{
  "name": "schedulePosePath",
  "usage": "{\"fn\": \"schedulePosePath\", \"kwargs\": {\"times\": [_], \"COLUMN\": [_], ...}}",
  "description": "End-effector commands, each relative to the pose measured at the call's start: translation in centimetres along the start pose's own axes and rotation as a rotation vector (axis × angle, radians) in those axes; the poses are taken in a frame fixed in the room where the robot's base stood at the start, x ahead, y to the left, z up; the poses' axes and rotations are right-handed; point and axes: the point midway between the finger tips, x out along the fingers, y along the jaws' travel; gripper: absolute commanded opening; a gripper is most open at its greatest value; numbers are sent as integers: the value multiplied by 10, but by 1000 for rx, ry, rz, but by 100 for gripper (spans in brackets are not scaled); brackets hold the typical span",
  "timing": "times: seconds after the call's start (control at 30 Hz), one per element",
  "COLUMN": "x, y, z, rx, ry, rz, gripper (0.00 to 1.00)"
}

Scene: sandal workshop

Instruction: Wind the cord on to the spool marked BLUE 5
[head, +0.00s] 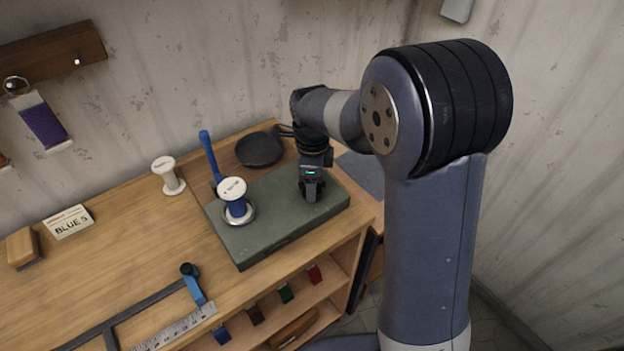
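A spool with a white top and blue winding (237,208) stands upright in a metal ring on a grey-green slab (285,226). The writing on its top is too small to read. A second, pale spool (168,176) stands on the bench to the left, its top marking also unreadable. A card reading BLUE 5 (68,222) lies at the left. My gripper (312,195) points down at the slab's right part, to the right of the blue spool and apart from it. I cannot tell its finger opening or whether it touches the slab. No loose cord shows clearly.
A blue upright handle (209,156) stands behind the blue spool. A black round object (259,149) lies behind the slab. A ruler (176,328) and a blue-ended dark arm (193,287) lie at the front. Shelves below hold coloured pieces. The left-middle bench is clear.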

Motion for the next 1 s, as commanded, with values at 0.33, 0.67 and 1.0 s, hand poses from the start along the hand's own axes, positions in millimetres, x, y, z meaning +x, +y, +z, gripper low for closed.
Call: {"fn": "schedulePosePath", "kwargs": {"times": [0.33,0.67,1.0], "x": [-1,-1,0], "y": [-1,-1,0], "z": [0,0,0], "rx": [53,53,52], "ry": [-1,-1,0], "rz": [-3,-3,-1], "gripper": [35,59,79]}}
